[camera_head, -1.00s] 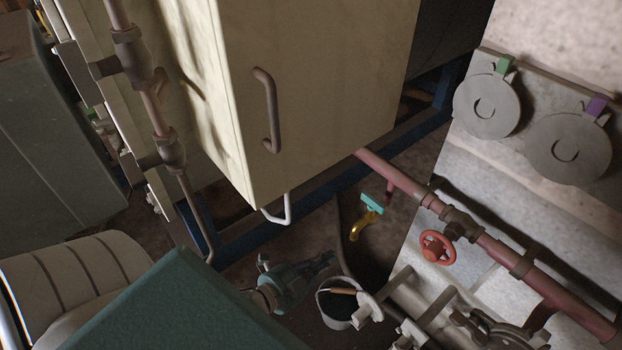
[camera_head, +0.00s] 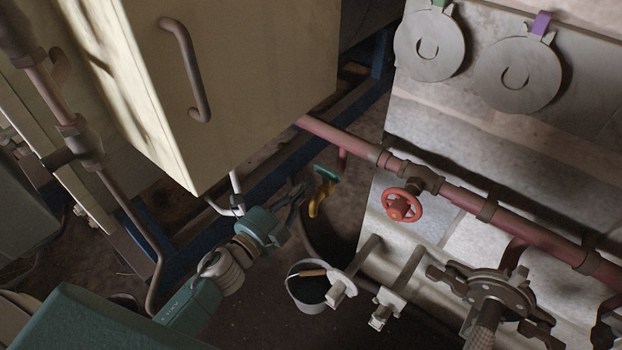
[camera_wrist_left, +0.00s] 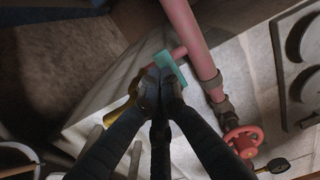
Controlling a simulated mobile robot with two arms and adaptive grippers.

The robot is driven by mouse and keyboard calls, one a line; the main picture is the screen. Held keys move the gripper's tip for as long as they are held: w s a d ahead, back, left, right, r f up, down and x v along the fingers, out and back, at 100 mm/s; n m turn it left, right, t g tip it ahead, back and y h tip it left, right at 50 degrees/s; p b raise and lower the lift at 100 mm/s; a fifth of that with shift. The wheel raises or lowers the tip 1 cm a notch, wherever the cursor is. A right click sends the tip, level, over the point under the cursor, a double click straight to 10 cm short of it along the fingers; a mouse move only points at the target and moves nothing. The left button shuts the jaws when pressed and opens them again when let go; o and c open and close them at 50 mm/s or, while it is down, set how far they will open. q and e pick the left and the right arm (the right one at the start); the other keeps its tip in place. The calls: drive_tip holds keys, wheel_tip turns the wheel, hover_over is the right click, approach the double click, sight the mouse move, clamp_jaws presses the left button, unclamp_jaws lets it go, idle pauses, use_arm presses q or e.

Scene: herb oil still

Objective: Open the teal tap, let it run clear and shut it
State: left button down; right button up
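The teal tap (camera_head: 325,174) has a flat teal handle on a brass spout and sits low below the pink pipe. In the left wrist view its teal handle (camera_wrist_left: 172,68) lies just beyond my fingertips, and part of the brass body is hidden by a finger. My left gripper (camera_head: 299,194) reaches in from the lower left, just left of the tap. Its dark fingers look slightly apart, with a small gap to the tap in the head view. It also shows in the left wrist view (camera_wrist_left: 160,86). My right gripper is not in view.
A red handwheel (camera_head: 401,205) is on the pink pipe (camera_head: 460,199) to the right. A grey bucket (camera_head: 310,288) stands on the floor below the tap. A cream cabinet (camera_head: 240,80) with a brown handle overhangs at upper left. A white bent rod (camera_head: 236,190) hangs beside my gripper.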

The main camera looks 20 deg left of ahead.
sight(317, 171)
use_arm(q)
drive_tip(key=shift+x, duration=1.55)
drive_tip(key=shift+w+m+h, duration=0.25)
drive_tip(key=shift+m+h, duration=0.05)
drive_tip(key=shift+w+a+r+g+h, duration=0.1)
drive_tip(key=shift+w+r+g+h, duration=0.05)
drive_tip(key=shift+g+h, duration=0.15)
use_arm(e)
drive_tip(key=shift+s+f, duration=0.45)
use_arm(q)
drive_tip(key=shift+r, duration=0.1)
drive_tip(key=shift+a, duration=0.1)
